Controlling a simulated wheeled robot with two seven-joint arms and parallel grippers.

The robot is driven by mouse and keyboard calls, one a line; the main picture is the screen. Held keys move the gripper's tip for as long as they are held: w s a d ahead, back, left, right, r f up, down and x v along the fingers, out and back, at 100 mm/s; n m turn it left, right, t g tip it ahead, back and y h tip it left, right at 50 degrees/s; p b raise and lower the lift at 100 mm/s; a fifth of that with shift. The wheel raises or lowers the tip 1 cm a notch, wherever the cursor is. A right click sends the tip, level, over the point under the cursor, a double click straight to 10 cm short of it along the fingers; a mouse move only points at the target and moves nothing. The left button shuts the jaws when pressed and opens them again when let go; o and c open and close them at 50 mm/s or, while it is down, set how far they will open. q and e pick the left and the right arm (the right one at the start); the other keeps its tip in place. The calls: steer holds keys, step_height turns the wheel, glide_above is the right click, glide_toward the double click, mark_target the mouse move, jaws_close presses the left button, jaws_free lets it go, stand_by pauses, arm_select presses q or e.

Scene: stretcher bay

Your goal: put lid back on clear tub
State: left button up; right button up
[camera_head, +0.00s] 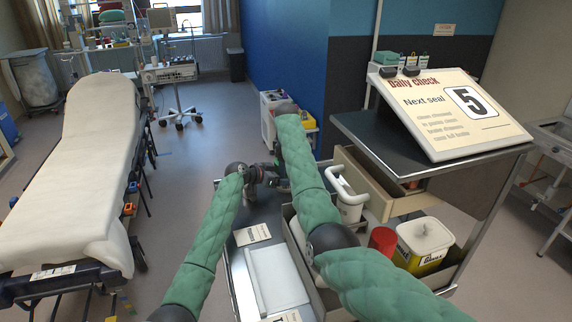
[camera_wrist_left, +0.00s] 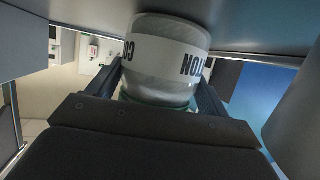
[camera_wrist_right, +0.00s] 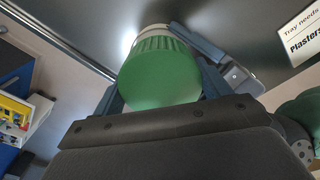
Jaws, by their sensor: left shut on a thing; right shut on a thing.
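In the left wrist view my left gripper (camera_wrist_left: 158,88) is shut around a clear tub (camera_wrist_left: 160,80) with a white band and black letters, partly legible as "COTTON". In the right wrist view my right gripper (camera_wrist_right: 160,88) is shut on a green ribbed lid (camera_wrist_right: 160,75). The pale tub (camera_wrist_right: 154,31) shows just beyond the lid, with a finger of my left gripper beside it. Lid and tub are close together and look in line; I cannot tell whether the lid is seated. In the head view both grippers meet above the trolley (camera_head: 240,270), and my arms mostly hide tub and lid.
A card (camera_head: 252,234) and a white tray (camera_head: 275,282) lie on the trolley. A white-handled jug (camera_head: 350,207), a red cup (camera_head: 382,240) and a yellow box (camera_head: 424,246) stand right of my right arm. A slanted sign (camera_head: 455,112) stands on the cabinet. A stretcher (camera_head: 75,170) is left.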

arm_select(q)
steer(key=shift+d, duration=0.15)
arm_select(e)
steer(key=o, duration=1)
steer(key=shift+o, duration=0.4)
steer(key=shift+r, duration=2.3)
steer(key=shift+c, duration=0.2)
